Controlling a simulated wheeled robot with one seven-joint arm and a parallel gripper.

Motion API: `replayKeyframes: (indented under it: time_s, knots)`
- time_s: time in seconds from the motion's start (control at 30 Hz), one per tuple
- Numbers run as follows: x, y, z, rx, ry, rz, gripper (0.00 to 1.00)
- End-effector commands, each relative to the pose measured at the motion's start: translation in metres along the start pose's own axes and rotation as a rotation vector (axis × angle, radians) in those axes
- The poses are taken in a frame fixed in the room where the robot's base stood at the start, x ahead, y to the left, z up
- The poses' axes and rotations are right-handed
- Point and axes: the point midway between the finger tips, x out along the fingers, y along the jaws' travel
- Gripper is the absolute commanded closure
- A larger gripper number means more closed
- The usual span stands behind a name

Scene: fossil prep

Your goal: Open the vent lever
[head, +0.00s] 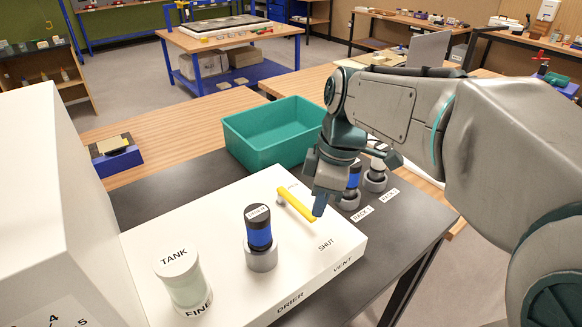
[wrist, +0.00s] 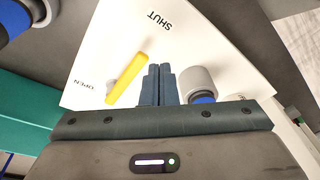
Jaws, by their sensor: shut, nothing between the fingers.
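The vent lever is a yellow bar (head: 297,204) on the white panel (head: 225,215). It runs from a grey pivot near the OPEN label toward the right, its free end nearer the SHUT label (head: 326,244). In the wrist view the lever (wrist: 127,79) lies just left of my fingers, with the OPEN label (wrist: 88,84) at its left and the SHUT label (wrist: 158,20) above. My gripper (head: 319,208) is shut and empty, pointing down beside the lever's free end. It also shows in the wrist view (wrist: 158,70). I cannot tell whether it touches the lever.
A blue-and-black canister (head: 260,232) stands in a grey cup on the panel, with the TANK jar (head: 183,280) left of it. Canisters in rack cups (head: 375,182) stand right of my gripper. A teal bin (head: 268,150) is behind. A white box (head: 40,200) fills the left.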

Motion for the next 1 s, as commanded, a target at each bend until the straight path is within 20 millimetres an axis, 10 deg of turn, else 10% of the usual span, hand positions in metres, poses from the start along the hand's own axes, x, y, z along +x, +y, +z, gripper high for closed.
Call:
replayKeyframes:
  time_s: [0.4,1.0]
  knots:
    - [-0.036,0.026,-0.06,-0.746,0.117,-0.146,1.0]
    - [-0.032,0.027,-0.066,-0.826,0.135,-0.159,1.0]
